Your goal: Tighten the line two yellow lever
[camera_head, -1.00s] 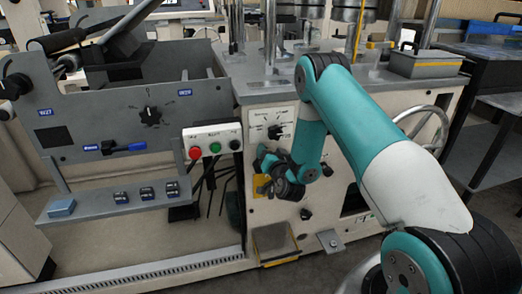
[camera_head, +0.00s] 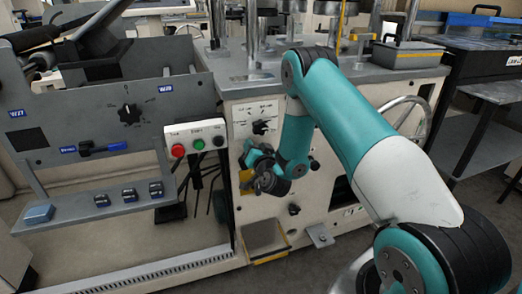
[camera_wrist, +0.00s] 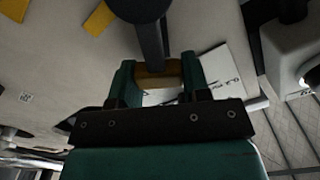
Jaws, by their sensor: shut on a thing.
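In the wrist view, my gripper (camera_wrist: 158,70) has its two green fingers closed on either side of a brownish-yellow piece, the yellow lever (camera_wrist: 158,76). A dark round shaft (camera_wrist: 150,30) stands over it and hides part of it. In the head view, my gripper (camera_head: 260,168) is against the cream front panel of the machine, below a black selector knob (camera_head: 262,127). The lever is hidden there behind my gripper and wrist. A yellow patch (camera_head: 245,178) shows just left of the gripper.
A button box (camera_head: 198,140) with red, green and black buttons is left of my gripper. A grey control panel (camera_head: 60,125) and a shelf (camera_head: 100,203) with blue-black switches stand further left. A handwheel (camera_head: 402,125) is behind my arm. Yellow pieces (camera_wrist: 98,18) show on the panel.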

